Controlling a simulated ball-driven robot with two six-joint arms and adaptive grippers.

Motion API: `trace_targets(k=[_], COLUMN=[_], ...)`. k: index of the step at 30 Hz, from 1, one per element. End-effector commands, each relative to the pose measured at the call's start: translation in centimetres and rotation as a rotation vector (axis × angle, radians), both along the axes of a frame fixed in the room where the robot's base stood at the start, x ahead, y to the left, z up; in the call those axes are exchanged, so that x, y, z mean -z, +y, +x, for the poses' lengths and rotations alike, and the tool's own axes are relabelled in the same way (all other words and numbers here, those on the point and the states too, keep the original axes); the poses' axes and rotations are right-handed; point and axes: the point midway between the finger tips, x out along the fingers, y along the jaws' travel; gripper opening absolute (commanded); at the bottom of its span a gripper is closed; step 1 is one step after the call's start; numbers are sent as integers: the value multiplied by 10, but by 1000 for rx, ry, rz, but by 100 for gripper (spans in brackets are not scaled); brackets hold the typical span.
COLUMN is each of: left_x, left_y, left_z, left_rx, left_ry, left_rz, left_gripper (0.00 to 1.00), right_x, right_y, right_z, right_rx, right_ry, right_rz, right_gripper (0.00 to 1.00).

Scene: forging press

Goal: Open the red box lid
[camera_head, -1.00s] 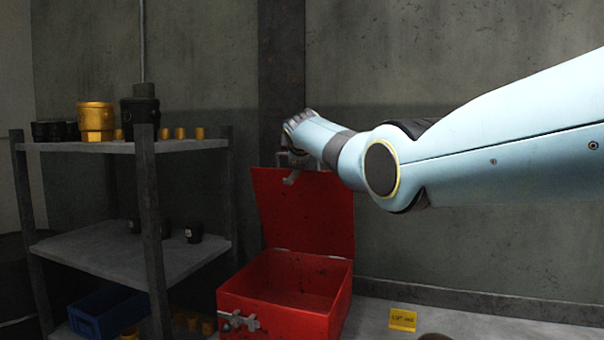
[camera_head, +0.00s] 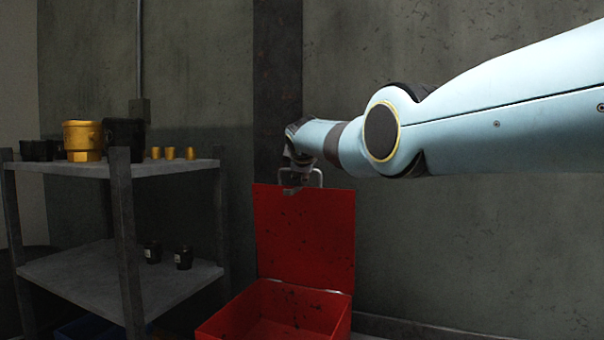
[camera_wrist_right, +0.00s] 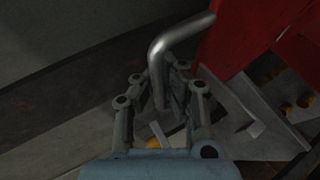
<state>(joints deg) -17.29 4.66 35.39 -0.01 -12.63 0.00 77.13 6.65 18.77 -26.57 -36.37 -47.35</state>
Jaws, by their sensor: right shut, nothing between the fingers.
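The red box (camera_head: 238,310) stands on the floor with its lid (camera_head: 305,240) raised, about upright, behind the open box. A grey metal handle (camera_head: 318,176) sticks up from the lid's top edge. My right gripper (camera_head: 293,185) is at the lid's top edge, just left of the handle's right bend. In the right wrist view, the bent handle (camera_wrist_right: 180,40) crosses close by my gripper's fingers (camera_wrist_right: 160,100), with the lid (camera_wrist_right: 240,35) at upper right. The gripper is shut with nothing held. My left gripper is out of view.
A grey shelf (camera_head: 75,280) stands left of the box. It bears a gold part (camera_head: 83,140), black pots and small gold pieces. A concrete wall (camera_head: 480,250) is close behind. The space right of the box looks clear.

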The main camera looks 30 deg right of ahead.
Motion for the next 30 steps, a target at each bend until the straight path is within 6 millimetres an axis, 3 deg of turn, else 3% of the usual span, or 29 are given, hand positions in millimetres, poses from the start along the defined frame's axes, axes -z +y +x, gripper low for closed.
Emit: trace_targets(k=[1,9,23,30], left_x=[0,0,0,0], left_y=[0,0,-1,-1], left_z=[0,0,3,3], left_rx=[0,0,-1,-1], left_ry=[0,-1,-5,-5], left_rz=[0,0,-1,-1], left_gripper=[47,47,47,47], right_x=[-9,-7,-5,-12], right_y=[0,0,1,8], right_z=[2,1,-2,-17], right_rx=[-1,-1,4,1], right_ry=[-16,-13,-8,-8], right_rz=[-1,0,-2,-2], right_gripper=[0,33,33,33])
